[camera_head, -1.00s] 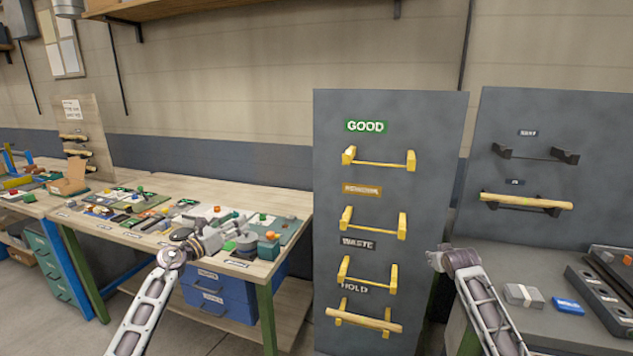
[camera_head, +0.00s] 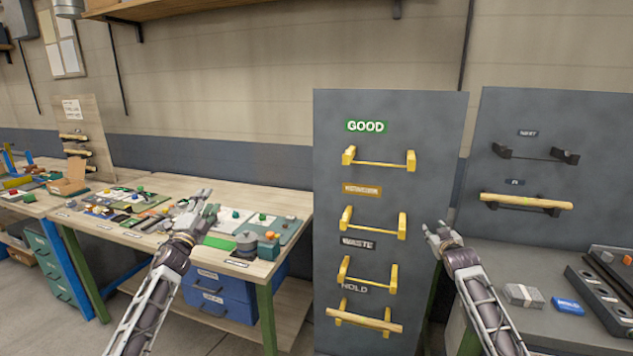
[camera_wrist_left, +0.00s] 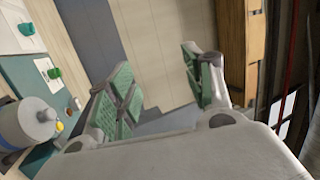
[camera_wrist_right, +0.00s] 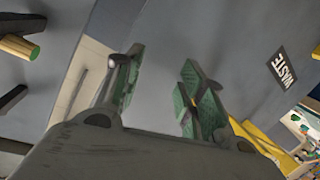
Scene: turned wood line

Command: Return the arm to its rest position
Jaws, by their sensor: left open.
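My left gripper (camera_head: 205,202) is above the workbench in the head view, pointing up and away. Its fingers are apart and empty in the left wrist view (camera_wrist_left: 165,85). My right gripper (camera_head: 434,229) is at the right edge of the grey rack board (camera_head: 335,180), in front of the gap between the two boards. Its fingers are apart with nothing between them in the right wrist view (camera_wrist_right: 155,85). A turned wood piece (camera_head: 365,320) lies on the lowest yellow holder, by the HOLD label. Another wood piece (camera_head: 525,201) lies on a black holder of the right board.
The wooden workbench (camera_head: 180,185) carries several small parts and mats, with blue drawers (camera_head: 215,292) below. The GOOD, middle and WASTE holders are empty. A grey block (camera_head: 523,295), a blue box (camera_head: 568,306) and a black slotted tray (camera_head: 600,300) stand on the right table.

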